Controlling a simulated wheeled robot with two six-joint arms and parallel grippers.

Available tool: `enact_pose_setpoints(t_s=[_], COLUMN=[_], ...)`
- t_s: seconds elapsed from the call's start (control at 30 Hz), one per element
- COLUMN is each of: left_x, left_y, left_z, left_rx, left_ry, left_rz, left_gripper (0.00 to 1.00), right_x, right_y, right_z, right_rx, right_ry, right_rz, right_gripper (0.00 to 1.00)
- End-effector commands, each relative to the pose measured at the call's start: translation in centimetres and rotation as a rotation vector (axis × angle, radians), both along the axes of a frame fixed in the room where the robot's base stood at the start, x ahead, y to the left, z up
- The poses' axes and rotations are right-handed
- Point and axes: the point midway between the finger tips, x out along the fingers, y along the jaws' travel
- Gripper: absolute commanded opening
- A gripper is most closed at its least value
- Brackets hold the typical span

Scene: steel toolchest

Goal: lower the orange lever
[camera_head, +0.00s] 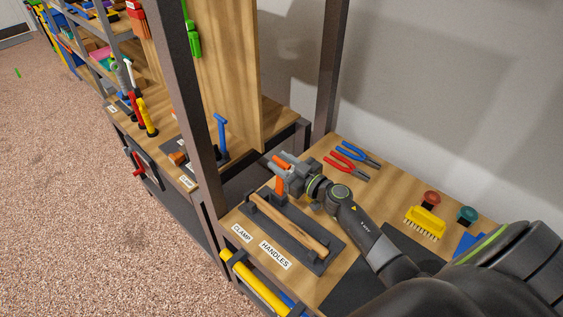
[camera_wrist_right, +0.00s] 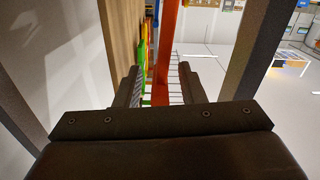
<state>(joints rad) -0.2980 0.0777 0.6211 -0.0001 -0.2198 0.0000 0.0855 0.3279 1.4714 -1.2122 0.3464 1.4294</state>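The orange lever (camera_head: 280,184) stands on the wooden bench near the CLAMP label, partly hidden by my right gripper (camera_head: 279,165). Orange shows both below and between the gripper's fingers in the head view. In the right wrist view the lever (camera_wrist_right: 166,50) is a tall orange bar between the two fingers (camera_wrist_right: 157,88). The fingers are apart, with background visible beside the bar, so the gripper looks open around the lever. Contact cannot be told. The lever's base is mostly hidden. My left gripper is not in view.
A dark tray with a wooden handle (camera_head: 290,224) lies in front of the lever. Red pliers (camera_head: 347,166) and blue pliers (camera_head: 358,152) lie behind right. A yellow brush (camera_head: 425,223) is farther right. A steel post (camera_head: 197,110) rises at left.

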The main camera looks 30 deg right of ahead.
Motion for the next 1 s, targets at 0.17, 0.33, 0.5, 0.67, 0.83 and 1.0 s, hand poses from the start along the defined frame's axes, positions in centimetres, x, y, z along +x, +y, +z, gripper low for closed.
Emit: enact_pose_setpoints(t_s=[0.17,0.33,0.5,0.67,0.83,1.0], left_x=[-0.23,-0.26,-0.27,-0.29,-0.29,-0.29], left_y=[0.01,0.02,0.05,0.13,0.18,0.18], left_z=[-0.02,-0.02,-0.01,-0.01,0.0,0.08], left_rx=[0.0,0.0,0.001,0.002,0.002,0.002], left_ry=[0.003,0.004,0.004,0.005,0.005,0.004], left_rz=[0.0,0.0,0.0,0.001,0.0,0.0], left_gripper=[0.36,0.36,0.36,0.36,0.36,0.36], right_x=[0.31,0.28,0.27,0.25,0.25,0.25], right_y=[0.12,0.1,0.09,0.07,0.07,0.06], right_z=[0.03,0.03,0.03,0.03,0.02,0.06], right_rx=[-0.001,-0.001,-0.001,-0.001,-0.001,-0.014], right_ry=[0.0,0.0,0.0,0.0,0.0,-0.005], right_rz=[0.0,0.0,0.0,0.0,0.0,0.0], right_gripper=[0.36,0.33,0.11,0.0,0.0,0.0])
